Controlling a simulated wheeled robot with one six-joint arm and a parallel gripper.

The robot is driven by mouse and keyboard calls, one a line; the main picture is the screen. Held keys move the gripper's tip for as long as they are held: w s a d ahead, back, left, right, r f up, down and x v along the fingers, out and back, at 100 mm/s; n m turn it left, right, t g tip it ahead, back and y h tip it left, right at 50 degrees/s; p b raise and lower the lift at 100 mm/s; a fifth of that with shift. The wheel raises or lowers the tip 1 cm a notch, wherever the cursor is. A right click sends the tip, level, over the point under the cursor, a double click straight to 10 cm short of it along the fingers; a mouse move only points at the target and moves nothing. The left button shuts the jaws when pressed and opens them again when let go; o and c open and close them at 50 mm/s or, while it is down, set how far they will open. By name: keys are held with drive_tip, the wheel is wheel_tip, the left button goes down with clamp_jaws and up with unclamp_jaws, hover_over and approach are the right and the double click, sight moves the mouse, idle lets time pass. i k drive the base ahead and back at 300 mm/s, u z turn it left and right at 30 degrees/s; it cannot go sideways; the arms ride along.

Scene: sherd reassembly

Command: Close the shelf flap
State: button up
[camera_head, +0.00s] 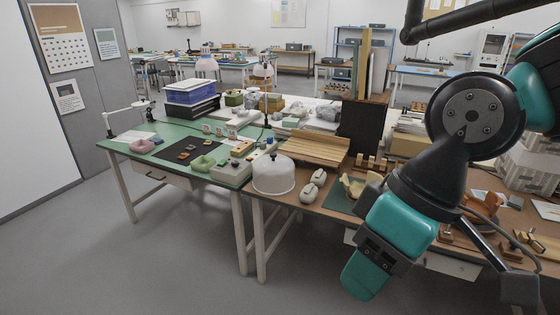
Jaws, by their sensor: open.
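No shelf flap can be made out with certainty. A dark upright panel (361,128) stands at the back of the brown bench, below a wooden rack of tall boards (364,62). I cannot tell whether this panel is the flap, or whether it is open or shut. My gripper (366,277) is at the end of my teal and black arm, in the lower right, in front of the bench's front edge. It is open, with nothing seen in it; its jaws are seen from a poor angle. My arm hides much of the bench's right part.
The brown bench (284,205) holds a white dome cover (273,174), a slatted wooden board (314,149) and white rounded pieces (307,194). A green table (125,157) with trays and small items adjoins on the left. The grey floor at lower left is clear.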

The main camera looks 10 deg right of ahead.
sight(304, 160)
drive_tip(key=u, duration=0.45)
drive_tip(key=i, duration=2)
drive_tip(key=z, duration=0.6)
drive_tip(key=i, duration=0.6)
drive_tip(key=z, duration=0.3)
